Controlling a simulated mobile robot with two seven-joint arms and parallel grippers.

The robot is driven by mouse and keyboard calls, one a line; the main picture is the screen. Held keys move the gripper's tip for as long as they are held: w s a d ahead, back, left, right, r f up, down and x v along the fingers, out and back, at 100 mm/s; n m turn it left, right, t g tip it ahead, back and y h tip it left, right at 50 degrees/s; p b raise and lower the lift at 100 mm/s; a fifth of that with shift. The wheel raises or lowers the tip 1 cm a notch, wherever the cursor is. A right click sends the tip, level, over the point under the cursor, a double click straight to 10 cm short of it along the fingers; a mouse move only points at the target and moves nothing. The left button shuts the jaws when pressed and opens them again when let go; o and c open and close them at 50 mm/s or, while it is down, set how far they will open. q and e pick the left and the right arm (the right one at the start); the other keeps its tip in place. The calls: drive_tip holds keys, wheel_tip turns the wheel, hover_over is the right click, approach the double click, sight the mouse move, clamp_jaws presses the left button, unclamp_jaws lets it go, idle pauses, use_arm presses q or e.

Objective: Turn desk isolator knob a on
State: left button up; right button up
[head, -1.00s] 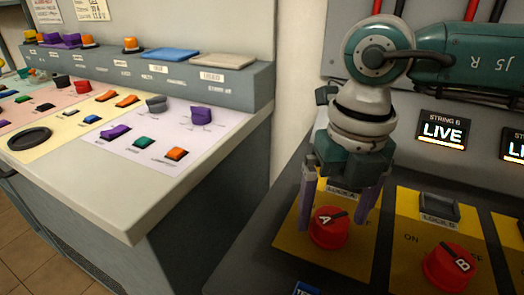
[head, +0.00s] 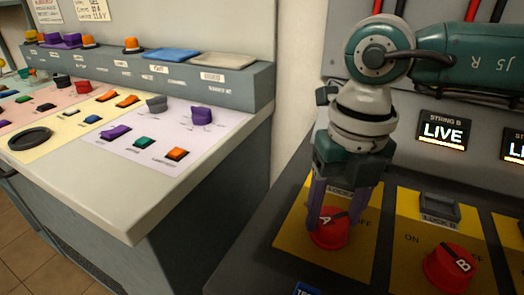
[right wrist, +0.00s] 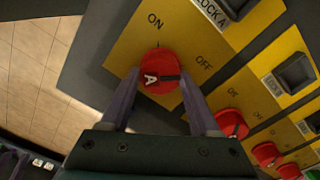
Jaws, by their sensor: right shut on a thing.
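Desk isolator knob A (head: 326,240) is a round red knob with a white letter A and a black bar, on a yellow plate (head: 290,238). In the right wrist view knob A (right wrist: 158,74) sits between both fingers; the bar's far end points toward the OFF mark rather than the ON mark. My right gripper (head: 328,222) is shut on knob A, with its purple fingers on either side; it also shows in the right wrist view (right wrist: 160,80). The fingers hide part of the plate in the head view.
Red knob B (head: 450,267) stands on the yellow plate to the right. Dark square lock pieces (head: 439,207) sit behind the knobs. A LIVE display (head: 443,131) is on the wall panel. A control desk (head: 190,185) with several buttons stands to the left.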

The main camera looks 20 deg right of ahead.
drive_tip(key=n+b, duration=0.2)
drive_tip(key=n, duration=0.2)
drive_tip(key=shift+f+n, duration=0.1)
drive_tip(key=shift+n, duration=0.2)
drive_tip(key=n+b, duration=0.2)
drive_tip(key=n, duration=0.2)
drive_tip(key=shift+n, duration=0.3)
drive_tip(key=n+b, duration=0.2)
drive_tip(key=n, duration=0.2)
drive_tip(key=shift+n+g+b, duration=0.3)
drive_tip(key=shift+b, duration=0.05)
drive_tip(key=shift+w+n+b, duration=0.1)
drive_tip(key=shift+n+b, duration=0.95)
drive_tip(key=shift+n, duration=1.05)
drive_tip(key=o, duration=1.4)
drive_tip(key=shift+c, duration=0.2)
drive_tip(key=shift+r, duration=0.25)
